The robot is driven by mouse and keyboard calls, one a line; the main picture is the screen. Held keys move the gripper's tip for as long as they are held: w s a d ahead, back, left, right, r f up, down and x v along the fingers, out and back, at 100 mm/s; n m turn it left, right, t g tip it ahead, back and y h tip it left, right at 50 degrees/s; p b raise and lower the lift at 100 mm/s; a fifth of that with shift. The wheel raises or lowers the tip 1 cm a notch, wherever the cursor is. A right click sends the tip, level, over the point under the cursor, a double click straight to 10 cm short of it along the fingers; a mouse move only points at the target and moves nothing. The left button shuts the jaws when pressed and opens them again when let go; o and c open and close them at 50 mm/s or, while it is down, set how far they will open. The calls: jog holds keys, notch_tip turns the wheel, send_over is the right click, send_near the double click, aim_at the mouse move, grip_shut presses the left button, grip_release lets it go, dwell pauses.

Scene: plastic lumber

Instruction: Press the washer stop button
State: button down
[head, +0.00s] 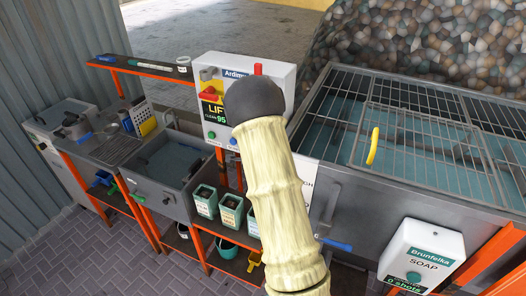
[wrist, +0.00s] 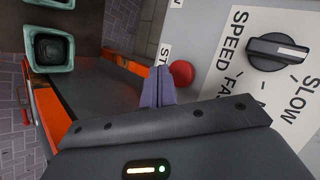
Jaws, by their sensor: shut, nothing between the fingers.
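A label partly hidden beside the wrist-view button starts with "ST". My gripper (wrist: 160,72) is shut, with nothing between its purple-grey fingers. Its tips are just left of that red button in the picture. I cannot tell whether they touch it or the panel. In the head view my arm hides the gripper and part of a white panel (head: 306,172).
A black knob (wrist: 278,51) on a white plate marked SPEED, SLOW and FAST is right of the button. A teal pot (wrist: 50,46) and orange-edged shelf lie left. In the head view a grated basin (head: 330,125) and soap box (head: 424,255) stand right, a sink (head: 165,165) left.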

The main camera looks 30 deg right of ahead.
jog(key=shift+w+d, duration=0.4)
jog(key=shift+d, duration=0.1)
jog(key=shift+w+d+f, duration=0.1)
dwell(1.6)
jog(key=shift+w+d+b, duration=0.15)
jog(key=shift+d+b, duration=0.1)
jog(key=shift+b, duration=0.15)
jog(key=shift+w+d, duration=0.35)
jog(key=shift+d, duration=0.2)
dwell(1.2)
jog(key=shift+s+b, duration=0.1)
jog(key=shift+b, duration=0.25)
jog(key=shift+s+a+f+b, duration=0.1)
jog(key=shift+s+a+b, duration=0.2)
jog(key=shift+s+a, duration=0.3)
jog(key=shift+a, duration=0.1)
